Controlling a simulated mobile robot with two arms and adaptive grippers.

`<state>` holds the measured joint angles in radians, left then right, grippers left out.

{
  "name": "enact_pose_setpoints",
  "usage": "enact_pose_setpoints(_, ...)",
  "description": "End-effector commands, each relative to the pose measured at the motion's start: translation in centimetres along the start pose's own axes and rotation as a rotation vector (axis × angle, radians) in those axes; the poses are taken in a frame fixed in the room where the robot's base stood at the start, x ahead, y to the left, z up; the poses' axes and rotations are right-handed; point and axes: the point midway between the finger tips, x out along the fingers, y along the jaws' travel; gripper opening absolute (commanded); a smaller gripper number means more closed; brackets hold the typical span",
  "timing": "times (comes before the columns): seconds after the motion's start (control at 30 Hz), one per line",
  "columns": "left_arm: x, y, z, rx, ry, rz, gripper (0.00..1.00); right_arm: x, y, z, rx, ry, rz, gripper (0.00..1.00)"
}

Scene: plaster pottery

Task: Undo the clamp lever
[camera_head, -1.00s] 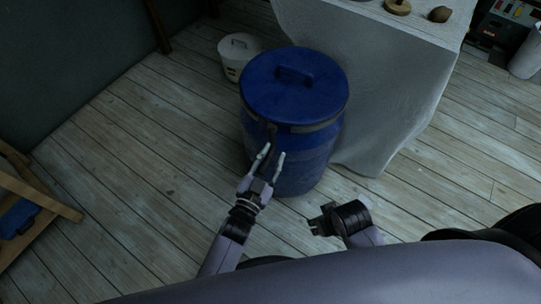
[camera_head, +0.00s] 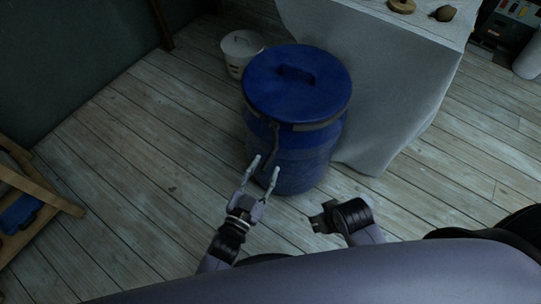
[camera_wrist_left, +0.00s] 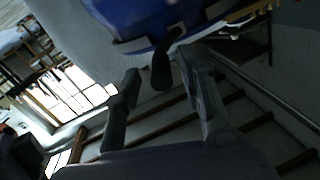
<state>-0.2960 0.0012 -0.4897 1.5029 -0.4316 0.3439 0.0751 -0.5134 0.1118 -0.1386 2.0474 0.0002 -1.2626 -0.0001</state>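The blue barrel (camera_head: 310,165) stands upright on the floor, and its blue lid (camera_head: 300,92) is on top. A dark clamp ring (camera_head: 318,125) runs around the rim under the lid. The dark clamp lever (camera_head: 274,134) is at the barrel's front left; in the left wrist view the lever (camera_wrist_left: 161,70) hangs from the ring and appears in the gap between the fingers. My left gripper (camera_head: 263,167) is open, in front of and below the lever, with no visible grip on it. My right gripper (camera_head: 322,219) is low in front of the barrel; its fingers are hard to make out.
A cloth-covered table (camera_head: 385,75) stands close behind and right of the barrel. A wooden rack (camera_head: 35,195) is at the far left. The plank floor left of the barrel is clear.

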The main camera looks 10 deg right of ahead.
Motion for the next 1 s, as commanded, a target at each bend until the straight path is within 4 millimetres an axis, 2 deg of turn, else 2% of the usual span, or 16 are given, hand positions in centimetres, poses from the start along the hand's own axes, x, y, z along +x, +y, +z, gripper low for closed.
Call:
enact_pose_setpoints(0.1, -2.6, 0.0, 0.0, 0.000, 0.000, 0.000, 0.37, 0.0, 0.0, 0.1, 0.000, -0.001, -0.001, 0.40)
enact_pose_setpoints(0.33, -5.5, 0.0, -0.1, 0.001, 0.003, -0.001, 0.37, 0.0, -0.1, 0.1, 0.001, -0.002, -0.001, 0.40)
enact_pose_setpoints(0.5, -6.1, -0.1, -0.2, 0.001, 0.004, -0.001, 0.37, 0.0, -0.1, 0.1, 0.001, -0.003, -0.001, 0.40)
enact_pose_setpoints(1.0, -6.0, -0.1, -0.1, 0.001, 0.003, -0.001, 0.37, 0.0, -0.1, 0.1, 0.001, -0.003, -0.001, 0.40)
